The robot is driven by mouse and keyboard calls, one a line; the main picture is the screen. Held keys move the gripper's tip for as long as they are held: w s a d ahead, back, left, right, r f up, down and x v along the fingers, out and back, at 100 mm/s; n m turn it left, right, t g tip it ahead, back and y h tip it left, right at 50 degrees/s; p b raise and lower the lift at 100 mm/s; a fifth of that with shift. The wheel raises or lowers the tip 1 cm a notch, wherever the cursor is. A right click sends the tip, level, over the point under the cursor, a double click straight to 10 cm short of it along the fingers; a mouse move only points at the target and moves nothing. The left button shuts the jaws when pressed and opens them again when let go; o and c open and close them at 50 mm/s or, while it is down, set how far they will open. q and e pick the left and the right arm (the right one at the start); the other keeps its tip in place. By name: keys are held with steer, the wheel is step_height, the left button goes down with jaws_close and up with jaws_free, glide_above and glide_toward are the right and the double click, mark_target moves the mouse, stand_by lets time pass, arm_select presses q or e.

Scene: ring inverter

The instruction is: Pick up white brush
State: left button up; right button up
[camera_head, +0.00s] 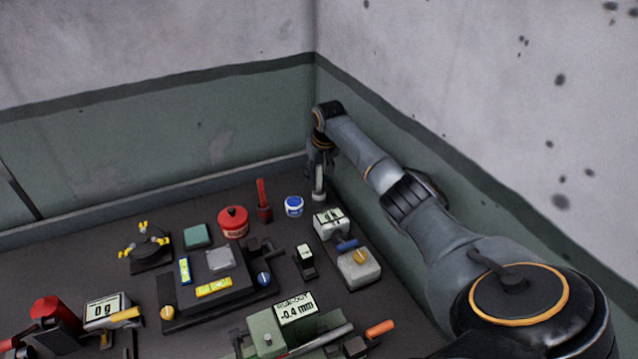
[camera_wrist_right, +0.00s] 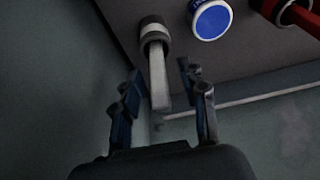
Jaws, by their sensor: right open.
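The white brush (camera_head: 319,182) stands upright in a round holder (camera_head: 319,196) at the table's back right corner. In the right wrist view its pale handle (camera_wrist_right: 157,75) rises from the grey and white holder (camera_wrist_right: 152,30) toward my gripper. My right gripper (camera_head: 318,170) points down over it from above. In the wrist view the fingers (camera_wrist_right: 160,82) are open, one on each side of the handle's end, with gaps visible on both sides. The brush's lower end is hidden in the holder. My left gripper is not in view.
A blue and white jar (camera_head: 293,206) and a red upright item (camera_head: 263,200) stand left of the brush. A white display device (camera_head: 331,224) is in front. Walls (camera_head: 230,130) close off the back and right. Several other devices crowd the table.

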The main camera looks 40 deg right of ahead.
steer(key=shift+x, duration=1.2)
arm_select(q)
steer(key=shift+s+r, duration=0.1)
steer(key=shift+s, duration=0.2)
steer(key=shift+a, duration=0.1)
arm_select(e)
steer(key=shift+c, duration=0.3)
jaws_close()
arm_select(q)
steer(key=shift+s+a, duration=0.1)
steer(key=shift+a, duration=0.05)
arm_select(e)
steer(key=shift+r, duration=0.15)
arm_select(q)
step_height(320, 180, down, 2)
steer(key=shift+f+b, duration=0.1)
steer(key=shift+b, duration=0.95)
arm_select(e)
step_height(320, 180, up, 10)
